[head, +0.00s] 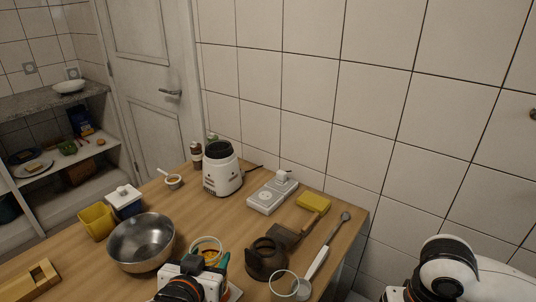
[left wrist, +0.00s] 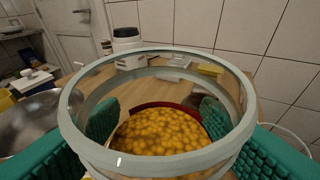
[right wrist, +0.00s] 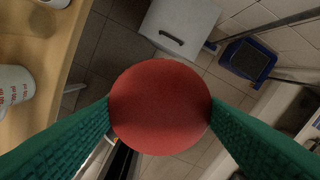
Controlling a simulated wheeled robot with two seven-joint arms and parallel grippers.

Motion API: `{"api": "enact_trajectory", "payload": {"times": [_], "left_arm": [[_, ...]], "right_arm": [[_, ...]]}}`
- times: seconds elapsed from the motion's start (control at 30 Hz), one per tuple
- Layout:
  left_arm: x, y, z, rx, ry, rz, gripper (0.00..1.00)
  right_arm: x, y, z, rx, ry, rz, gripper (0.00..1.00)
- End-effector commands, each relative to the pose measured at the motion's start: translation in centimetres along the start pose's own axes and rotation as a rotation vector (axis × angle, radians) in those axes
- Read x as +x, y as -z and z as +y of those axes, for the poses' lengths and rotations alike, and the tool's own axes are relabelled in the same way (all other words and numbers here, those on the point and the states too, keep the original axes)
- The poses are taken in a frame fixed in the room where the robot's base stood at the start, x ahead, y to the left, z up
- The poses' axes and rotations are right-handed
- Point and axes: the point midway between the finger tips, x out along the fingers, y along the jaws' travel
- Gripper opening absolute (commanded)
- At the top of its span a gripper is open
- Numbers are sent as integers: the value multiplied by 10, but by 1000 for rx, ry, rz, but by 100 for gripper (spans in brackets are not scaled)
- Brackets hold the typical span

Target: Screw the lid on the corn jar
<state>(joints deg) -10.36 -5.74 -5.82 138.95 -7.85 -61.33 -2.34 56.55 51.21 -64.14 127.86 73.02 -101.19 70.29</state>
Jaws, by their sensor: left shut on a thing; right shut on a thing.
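The corn jar (head: 207,246) is clear glass, open at the top and upright, at the near side of the table in the head view. In the left wrist view its glass rim (left wrist: 150,52) is bare and yellow corn (left wrist: 160,130) fills the lower part. My left gripper (left wrist: 158,115) is shut on the jar, one teal finger on each side. I cannot tell whether the jar touches the table. The round red lid (right wrist: 160,108) is in my right gripper (right wrist: 160,115), which is shut on it beyond the table edge, above the floor. The lid is hidden in the head view.
A steel bowl (head: 140,243) stands left of the jar. A brown pot (head: 266,258) and a clear measuring cup (head: 285,285) stand to its right. A white appliance (head: 222,172), a scale (head: 268,196) and a yellow sponge (head: 313,202) are behind.

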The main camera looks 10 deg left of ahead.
Motion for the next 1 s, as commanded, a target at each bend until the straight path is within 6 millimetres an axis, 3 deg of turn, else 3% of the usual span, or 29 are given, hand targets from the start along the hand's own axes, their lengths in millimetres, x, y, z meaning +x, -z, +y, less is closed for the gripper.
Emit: {"api": "enact_trajectory", "payload": {"times": [0.17,0.33,1.0], "left_arm": [[0,-2,-3,10,18,-5,11],[-1,-5,-21,60,129,-10,11],[-5,-22,-143,363,860,-29,11]], "right_arm": [[0,0,0,0,0,0,43],[0,0,0,0,0,0,43],[0,0,0,0,0,0,43]]}}
